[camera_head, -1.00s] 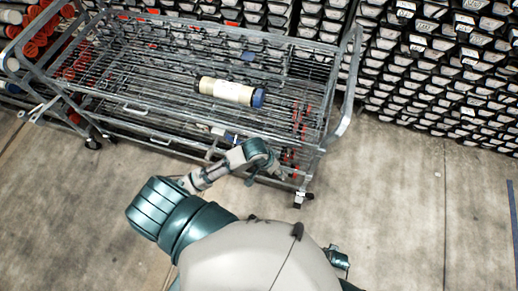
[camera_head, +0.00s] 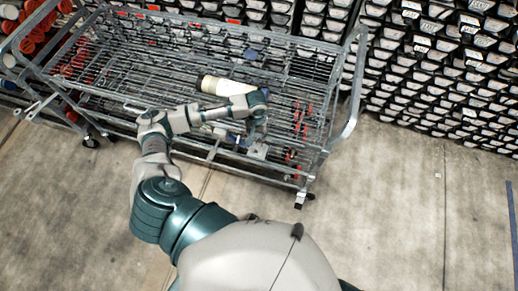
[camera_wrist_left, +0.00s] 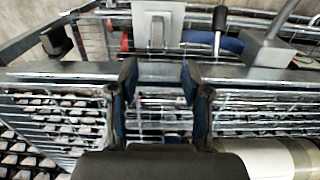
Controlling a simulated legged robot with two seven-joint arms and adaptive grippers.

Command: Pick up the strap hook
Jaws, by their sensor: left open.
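My left gripper (camera_head: 259,128) reaches over the wire cart near its front rail. A grey metal piece with a raised tab (camera_wrist_left: 157,25), possibly the strap hook, lies just beyond the fingertips. It seems to show in the head view (camera_head: 257,151) just below the gripper. Another grey bracket-like piece (camera_wrist_left: 262,46) is at the right in the wrist view. I cannot tell for certain which is the strap hook. My right gripper is not in view.
The grey wire cart (camera_head: 345,120) has a metal rail (camera_wrist_left: 60,72) running close under the fingers. A pale cylinder (camera_head: 222,86) lies on the cart beside my left wrist. Red straps (camera_head: 299,130) hang at the right. Stacked trays (camera_head: 440,75) stand behind; floor in front is clear.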

